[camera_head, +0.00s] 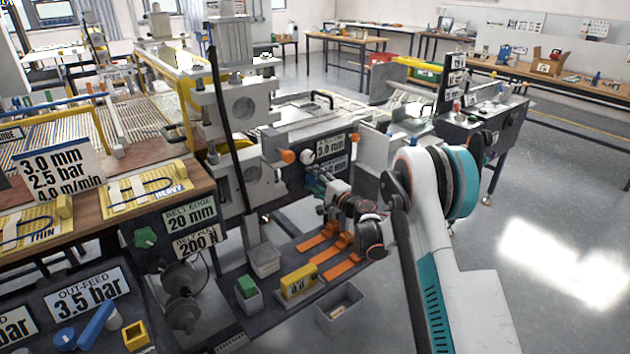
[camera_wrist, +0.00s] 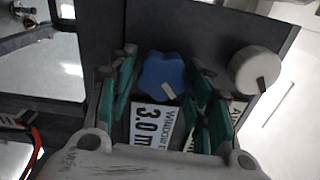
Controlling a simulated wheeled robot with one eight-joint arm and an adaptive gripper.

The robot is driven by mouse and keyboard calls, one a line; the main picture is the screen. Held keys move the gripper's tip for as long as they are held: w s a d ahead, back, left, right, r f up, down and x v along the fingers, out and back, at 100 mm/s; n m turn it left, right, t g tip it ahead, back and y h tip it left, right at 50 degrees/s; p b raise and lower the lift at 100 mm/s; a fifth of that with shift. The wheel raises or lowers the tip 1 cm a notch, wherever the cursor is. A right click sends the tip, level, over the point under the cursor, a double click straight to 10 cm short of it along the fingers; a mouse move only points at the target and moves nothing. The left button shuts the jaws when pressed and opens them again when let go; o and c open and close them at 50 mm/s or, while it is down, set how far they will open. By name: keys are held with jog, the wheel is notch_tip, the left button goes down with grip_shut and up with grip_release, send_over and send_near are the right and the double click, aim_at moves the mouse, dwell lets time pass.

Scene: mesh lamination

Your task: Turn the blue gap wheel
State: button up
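The blue gap wheel (camera_wrist: 160,72) is a lobed knob with a pale pointer mark on a dark panel, seen in the wrist view. My gripper (camera_wrist: 162,62) is open, its green-sided fingers to the left and right of the wheel. A gap seems to show on both sides, so I see no firm grip; the depth of the fingertips against the wheel is hard to tell. In the head view my gripper (camera_head: 316,182) is at the machine's dark front panel, and the wheel cannot be made out there.
A round grey-white knob (camera_wrist: 255,70) sits close to the right finger. A white "3.0 mm" label (camera_wrist: 154,124) lies below the wheel. In the head view an orange-tipped part (camera_head: 288,156) juts out beside the panel. Orange-handled tools (camera_head: 318,242) lie on the lower shelf.

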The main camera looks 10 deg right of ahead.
jog(key=v, duration=1.2)
jog(key=s+a+r+n+g+h, duration=0.1)
jog(key=s+a+r+n+g, duration=0.25)
jog(key=s+r, duration=0.45)
jog(key=s+a+r+n+g+h, duration=0.1)
jog(key=s+a+r+n+g, duration=0.1)
jog(key=s+r+n, duration=0.4)
jog(key=s+d+n+g+h, duration=0.1)
jog(key=s+d+h, duration=0.2)
jog(key=s, duration=1.2)
jog(key=s+d+n+g+h, duration=0.2)
jog(key=s+d+h, duration=0.2)
jog(key=s, duration=1.2)
jog(key=shift+s+d, duration=0.25)
jog(key=shift+d, duration=0.2)
jog(key=shift+f+n, duration=0.1)
jog(key=shift+n, duration=0.15)
